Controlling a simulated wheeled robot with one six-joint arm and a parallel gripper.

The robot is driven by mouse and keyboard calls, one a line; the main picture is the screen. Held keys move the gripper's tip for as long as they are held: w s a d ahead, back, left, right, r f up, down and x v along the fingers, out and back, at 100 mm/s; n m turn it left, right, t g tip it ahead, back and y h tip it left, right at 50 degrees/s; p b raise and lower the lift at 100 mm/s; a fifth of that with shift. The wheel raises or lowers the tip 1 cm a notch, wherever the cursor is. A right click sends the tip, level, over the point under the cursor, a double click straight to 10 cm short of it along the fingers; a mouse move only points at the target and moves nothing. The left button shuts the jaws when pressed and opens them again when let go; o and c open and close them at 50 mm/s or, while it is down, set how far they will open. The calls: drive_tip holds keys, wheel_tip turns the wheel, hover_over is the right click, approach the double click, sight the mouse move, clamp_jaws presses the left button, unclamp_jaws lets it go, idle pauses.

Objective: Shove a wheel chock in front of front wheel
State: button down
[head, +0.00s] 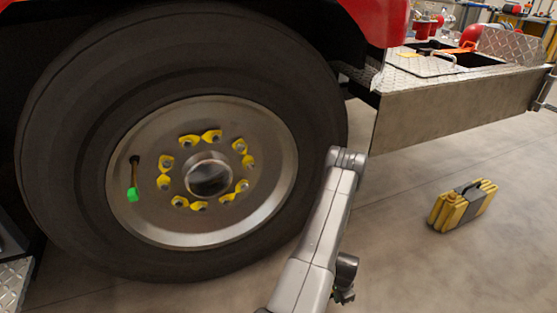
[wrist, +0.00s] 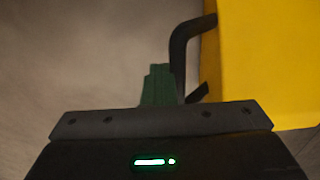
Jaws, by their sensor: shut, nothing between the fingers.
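The front wheel (head: 65,150), a big black tire with a grey rim and yellow nut markers, fills the left of the head view. A yellow and grey wheel chock (head: 462,205) with a black handle lies on the floor to the right of the wheel, apart from it. My gripper is mostly hidden by my arm in the head view. In the wrist view my gripper (wrist: 158,75) shows dark green fingers, shut and empty. A black curved handle (wrist: 183,45) and a yellow surface (wrist: 270,65) are just right of the fingers; I cannot tell whether they touch.
A red vehicle body (head: 380,18) is above the wheel. A metal bumper deck (head: 450,110) juts out at the upper right, above the floor. Bare grey floor (head: 420,270) lies around the chock and in front of it.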

drive_tip(key=shift+w+a+b, duration=0.45)
drive_tip(key=shift+w+a, duration=0.2)
drive_tip(key=shift+w, duration=0.6)
drive_tip(key=shift+w+a+b, duration=0.5)
drive_tip(key=shift+w+a, duration=0.1)
drive_tip(key=shift+w, duration=0.6)
drive_tip(key=shift+w+a+b, duration=0.45)
drive_tip(key=shift+w+a, duration=0.2)
drive_tip(key=shift+w, duration=0.6)
drive_tip(key=w+a, duration=0.5)
drive_tip(key=w, duration=0.4)
drive_tip(key=shift+w, duration=0.4)
drive_tip(key=shift+s, duration=0.1)
drive_tip(key=shift+s+d+p, duration=0.2)
drive_tip(key=shift+s+d, duration=0.15)
drive_tip(key=shift+s, duration=0.25)
drive_tip(key=shift+s+d+p, duration=0.2)
drive_tip(key=shift+s+d, duration=0.1)
drive_tip(key=shift+s, duration=0.3)
wheel_tip(320, 180, up, 10)
drive_tip(key=p, duration=0.4)
drive_tip(key=shift+f+b, duration=1.3)
drive_tip(key=shift+f, duration=2.1)
